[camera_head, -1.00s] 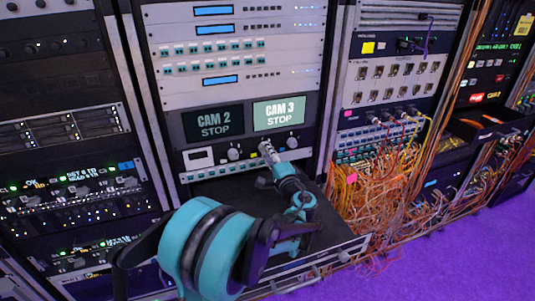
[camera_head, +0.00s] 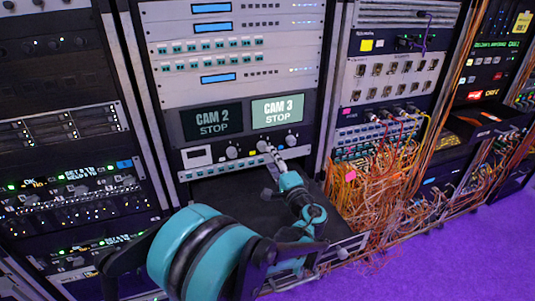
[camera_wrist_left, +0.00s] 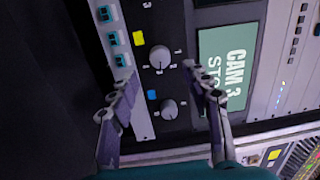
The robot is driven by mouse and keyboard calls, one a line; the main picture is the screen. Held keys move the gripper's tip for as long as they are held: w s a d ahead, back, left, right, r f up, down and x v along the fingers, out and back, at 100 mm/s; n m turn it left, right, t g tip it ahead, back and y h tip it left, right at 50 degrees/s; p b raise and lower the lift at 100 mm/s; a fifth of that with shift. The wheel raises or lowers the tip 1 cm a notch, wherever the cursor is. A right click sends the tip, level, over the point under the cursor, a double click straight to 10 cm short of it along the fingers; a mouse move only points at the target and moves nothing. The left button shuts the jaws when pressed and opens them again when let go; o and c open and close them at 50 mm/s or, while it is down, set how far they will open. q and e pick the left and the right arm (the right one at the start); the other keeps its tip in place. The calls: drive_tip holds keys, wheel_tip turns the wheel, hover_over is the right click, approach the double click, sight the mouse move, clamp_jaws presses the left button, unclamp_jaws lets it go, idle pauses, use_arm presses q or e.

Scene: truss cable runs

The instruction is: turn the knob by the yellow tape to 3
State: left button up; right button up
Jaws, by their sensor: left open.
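The yellow tape (camera_wrist_left: 138,39) is a small patch on the dark panel in the left wrist view. The knob beside it (camera_wrist_left: 160,57) is a round grey dial with small marks around it; its setting is too small to read. In the head view this knob (camera_head: 262,146) sits under the CAM 3 screen's left side. My left gripper (camera_wrist_left: 161,78) is open; its fingers straddle the knob area sideways, with the knob just beyond the tips and nothing held. In the head view the gripper (camera_head: 270,151) is close to the panel. My right gripper is out of view.
A second knob (camera_wrist_left: 169,109) with blue tape (camera_wrist_left: 152,95) lies between the fingers in the wrist view. Another knob (camera_head: 232,152) is left in the head view. The CAM 3 screen (camera_head: 278,111) is above the panel. Orange cables (camera_head: 375,190) hang at right.

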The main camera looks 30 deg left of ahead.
use_arm(q)
drive_tip(key=v, duration=0.6)
drive_tip(key=shift+s+d, duration=0.2)
